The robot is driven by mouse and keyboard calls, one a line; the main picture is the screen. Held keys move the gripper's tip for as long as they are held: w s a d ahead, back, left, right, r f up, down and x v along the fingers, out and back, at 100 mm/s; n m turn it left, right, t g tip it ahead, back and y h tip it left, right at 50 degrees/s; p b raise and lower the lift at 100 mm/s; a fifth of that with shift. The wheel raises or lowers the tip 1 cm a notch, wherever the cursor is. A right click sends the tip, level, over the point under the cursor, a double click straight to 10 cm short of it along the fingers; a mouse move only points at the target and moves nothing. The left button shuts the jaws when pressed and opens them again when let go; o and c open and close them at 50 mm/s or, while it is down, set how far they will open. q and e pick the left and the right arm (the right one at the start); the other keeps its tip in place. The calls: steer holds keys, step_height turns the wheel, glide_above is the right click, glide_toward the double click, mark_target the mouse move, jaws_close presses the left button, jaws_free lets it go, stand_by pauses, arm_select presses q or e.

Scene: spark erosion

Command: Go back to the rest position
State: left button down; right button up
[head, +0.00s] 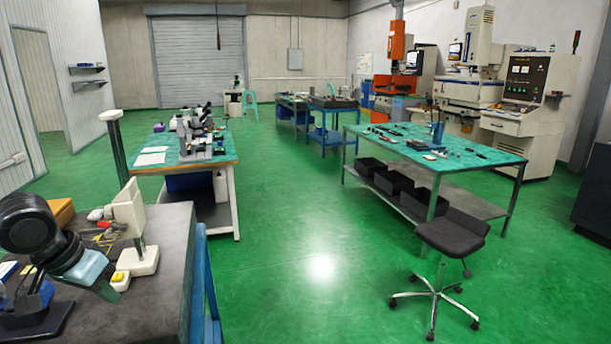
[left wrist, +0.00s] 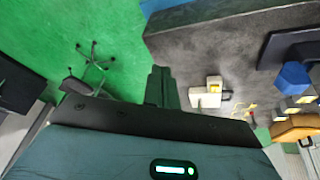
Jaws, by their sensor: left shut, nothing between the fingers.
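My left arm comes in from the left in the head view, over the near bench. My left gripper (head: 108,292) points down and to the right beside a white bench device (head: 128,225). In the left wrist view, the fingers of the left gripper (left wrist: 161,82) are together with nothing between them. They show against the floor and the edge of the grey bench top (left wrist: 190,48). The white device (left wrist: 207,93) is right of the fingers there, apart from them. My right gripper is in neither view.
The near bench (head: 155,300) holds the white device, a yellow button box (head: 119,278) and other small items. A blue chair (head: 203,290) stands at its right edge. A black stool (head: 450,233) is at right. Green floor (head: 290,240) between the benches is clear.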

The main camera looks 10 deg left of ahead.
arm_select(q)
steer(key=s+d+f+t+h, duration=0.1)
steer(key=s+d+f, duration=0.15)
steer(key=f, duration=1.05)
steer(key=s+d+f+t, duration=0.15)
steer(key=s+f, duration=0.25)
steer(key=f, duration=1)
steer(key=s+d+f+t, duration=0.1)
steer(key=s+d+f, duration=0.5)
steer(key=d, duration=0.4)
steer(key=s+d+f+m+t, duration=0.1)
steer(key=s+d+f, duration=0.4)
steer(key=d, duration=0.5)
steer(key=shift+s+d+f+m+t, duration=0.25)
steer(key=shift+s+f+m+t, duration=0.1)
steer(key=shift+s, duration=0.9)
steer(key=shift+a, duration=0.1)
